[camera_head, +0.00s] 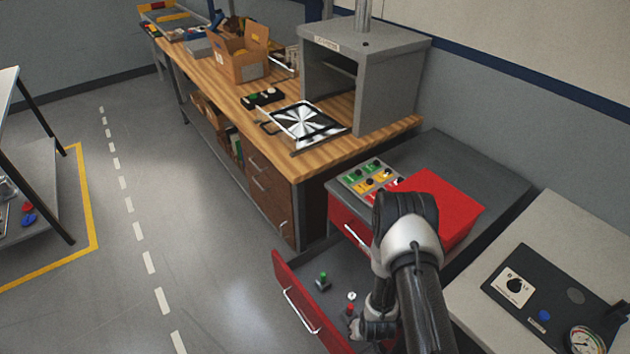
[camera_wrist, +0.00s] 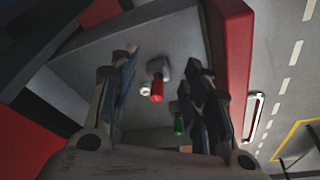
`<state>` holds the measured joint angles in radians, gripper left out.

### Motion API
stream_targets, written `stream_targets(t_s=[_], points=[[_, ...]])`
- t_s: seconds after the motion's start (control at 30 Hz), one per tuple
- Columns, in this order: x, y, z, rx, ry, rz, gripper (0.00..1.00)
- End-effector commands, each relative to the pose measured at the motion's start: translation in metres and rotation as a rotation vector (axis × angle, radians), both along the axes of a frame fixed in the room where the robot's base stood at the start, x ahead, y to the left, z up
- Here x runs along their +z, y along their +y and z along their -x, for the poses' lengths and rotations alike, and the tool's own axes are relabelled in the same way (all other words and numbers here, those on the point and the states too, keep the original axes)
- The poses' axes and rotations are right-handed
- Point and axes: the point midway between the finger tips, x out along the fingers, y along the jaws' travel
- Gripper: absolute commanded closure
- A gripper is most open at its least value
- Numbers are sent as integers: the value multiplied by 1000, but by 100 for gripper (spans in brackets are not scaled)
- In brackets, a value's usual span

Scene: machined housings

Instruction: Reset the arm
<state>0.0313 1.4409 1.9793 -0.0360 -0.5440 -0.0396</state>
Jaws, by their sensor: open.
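My gripper (camera_wrist: 161,57) is open in the wrist view, its two dark fingers apart above an open grey drawer (camera_wrist: 95,60). Between the fingers I see a red-topped part (camera_wrist: 157,88) with a grey base and a small white-tipped part (camera_wrist: 146,90). A green-topped part (camera_wrist: 179,124) shows beside the right finger. Nothing is seen gripped. In the head view my arm reaches down over the drawer, with its red front (camera_head: 296,306) pulled out; the fingers cannot be made out there. The green (camera_head: 322,281) and red (camera_head: 349,309) parts lie inside.
A red box (camera_head: 440,200) and a tray of coloured parts (camera_head: 370,178) sit on the cabinet top (camera_head: 490,175). A wooden workbench (camera_head: 330,165) with a grey press housing (camera_head: 385,75) stands behind. A gauge panel table (camera_head: 565,225) is at right.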

Motion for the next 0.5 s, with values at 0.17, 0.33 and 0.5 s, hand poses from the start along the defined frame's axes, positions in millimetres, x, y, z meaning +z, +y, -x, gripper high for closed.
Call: stream_targets(t_s=[0.17, 0.33, 0.5], points=[[43, -1, -33, -1, -23, 3, 56], [89, -2, -56, -4, -31, 6, 56], [159, -2, -81, -7, -47, 9, 56]])
